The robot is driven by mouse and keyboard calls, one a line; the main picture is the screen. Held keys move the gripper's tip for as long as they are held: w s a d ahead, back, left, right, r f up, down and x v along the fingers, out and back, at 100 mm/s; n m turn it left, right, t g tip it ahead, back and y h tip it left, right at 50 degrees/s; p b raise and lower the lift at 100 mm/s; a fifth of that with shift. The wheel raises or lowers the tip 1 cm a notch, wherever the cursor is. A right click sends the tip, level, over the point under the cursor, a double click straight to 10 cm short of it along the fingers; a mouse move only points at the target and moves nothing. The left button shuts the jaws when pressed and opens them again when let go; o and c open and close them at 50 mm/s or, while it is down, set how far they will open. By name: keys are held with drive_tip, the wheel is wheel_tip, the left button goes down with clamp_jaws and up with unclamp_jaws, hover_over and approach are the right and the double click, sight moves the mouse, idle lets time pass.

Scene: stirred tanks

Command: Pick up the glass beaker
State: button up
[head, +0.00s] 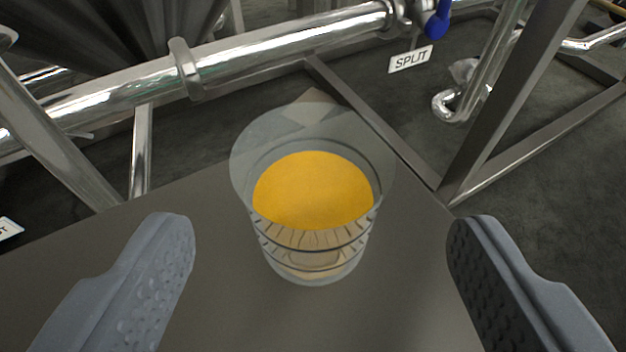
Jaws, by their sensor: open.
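The glass beaker (313,240) stands upright on a dark grey flat surface (205,290) in the middle of the head view. It is clear, with dark rings around its lower part, and holds an orange-yellow content (313,190). My gripper (318,240) is open. Its two grey fingers show at the lower left and lower right, one on each side of the beaker. Clear gaps separate both fingers from the glass, and nothing is between them in contact.
A shiny metal pipe (270,47) runs across behind the surface, with a blue valve handle (437,20) at its right end. A white "SPLIT" label (410,59) hangs nearby. A metal frame leg (512,95) stands at the right. The surface around the beaker is clear.

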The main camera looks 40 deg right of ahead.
sight(312, 223)
drive_tip(key=b+x, duration=0.1)
drive_tip(key=x, duration=0.4)
drive_tip(key=shift+w+a+b, duration=0.1)
drive_tip(key=shift+b, duration=0.25)
drive_tip(key=c, duration=1.2)
